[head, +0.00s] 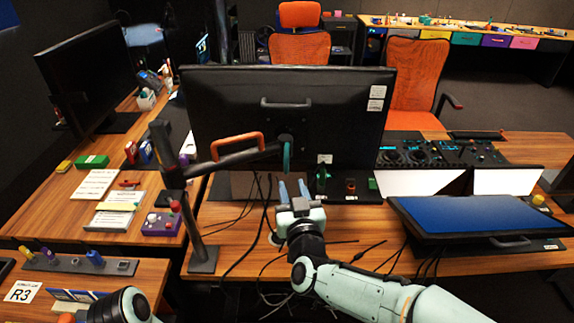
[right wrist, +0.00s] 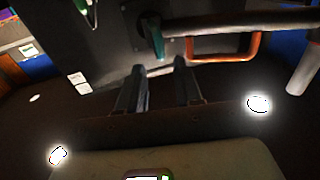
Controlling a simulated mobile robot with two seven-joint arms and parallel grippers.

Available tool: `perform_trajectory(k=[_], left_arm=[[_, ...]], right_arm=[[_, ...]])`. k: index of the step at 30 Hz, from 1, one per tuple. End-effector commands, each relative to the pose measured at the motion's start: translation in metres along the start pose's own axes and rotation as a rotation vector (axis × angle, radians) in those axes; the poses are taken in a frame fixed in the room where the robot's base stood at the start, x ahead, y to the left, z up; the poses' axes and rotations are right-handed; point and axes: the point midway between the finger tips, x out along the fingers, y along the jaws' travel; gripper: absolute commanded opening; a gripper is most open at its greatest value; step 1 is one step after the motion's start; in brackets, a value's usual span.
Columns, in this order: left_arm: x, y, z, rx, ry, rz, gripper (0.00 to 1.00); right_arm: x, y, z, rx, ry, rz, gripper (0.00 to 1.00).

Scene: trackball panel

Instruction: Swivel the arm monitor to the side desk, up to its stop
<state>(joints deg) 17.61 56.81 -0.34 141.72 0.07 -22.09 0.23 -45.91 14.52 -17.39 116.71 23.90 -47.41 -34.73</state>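The arm monitor (head: 335,125) is a large black screen seen from the back at the middle of the head view, with a grey handle on it. A dark swing arm (head: 225,162) with an orange handle (head: 237,138) joins its back to a post (head: 192,225) at the left. The orange handle also shows in the right wrist view (right wrist: 252,45). The side desk (head: 60,205) is the wooden desk at the left. My right gripper (head: 293,189) is open and empty, below the monitor's back and apart from the handle. My left gripper's fingers are not visible.
Another black monitor (head: 90,75) stands on the side desk, with boxes, papers and a purple control box (head: 162,222) near its edge. Loose cables hang below the swing arm. A blue-screened panel (head: 470,215) lies at the right. Two orange chairs stand behind.

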Motion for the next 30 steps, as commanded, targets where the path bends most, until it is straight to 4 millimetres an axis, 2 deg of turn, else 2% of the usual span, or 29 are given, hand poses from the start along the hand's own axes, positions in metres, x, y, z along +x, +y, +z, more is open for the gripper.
perform_trajectory(k=[1, 6, 12, 18, 25, 26, 27, 29, 30], left_arm=[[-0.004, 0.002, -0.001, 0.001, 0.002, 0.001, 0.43], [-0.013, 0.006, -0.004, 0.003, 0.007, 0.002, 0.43], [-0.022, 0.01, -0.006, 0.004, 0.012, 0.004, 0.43], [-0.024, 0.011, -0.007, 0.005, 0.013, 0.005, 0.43], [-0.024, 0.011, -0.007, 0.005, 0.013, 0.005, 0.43], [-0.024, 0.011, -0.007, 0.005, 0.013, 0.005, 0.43], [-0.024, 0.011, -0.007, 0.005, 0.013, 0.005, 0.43], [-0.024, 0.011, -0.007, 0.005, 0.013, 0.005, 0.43], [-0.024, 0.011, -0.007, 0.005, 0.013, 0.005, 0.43]], right_arm=[[0.013, 0.0, -0.001, -0.004, 0.001, 0.002, 0.35], [0.049, 0.0, -0.002, -0.004, 0.0, 0.0, 0.35], [0.077, 0.0, -0.001, -0.002, 0.0, 0.0, 0.35], [0.088, 0.0, 0.0, 0.0, -0.001, -0.001, 0.35], [0.088, 0.0, 0.001, 0.0, -0.001, -0.002, 0.35], [0.088, 0.0, 0.001, 0.0, -0.001, -0.002, 0.32], [0.088, 0.0, 0.001, 0.0, -0.001, -0.002, 0.19], [0.088, 0.0, 0.001, 0.0, -0.001, -0.002, 0.0], [0.088, 0.0, 0.001, 0.0, -0.001, -0.002, 0.0]])
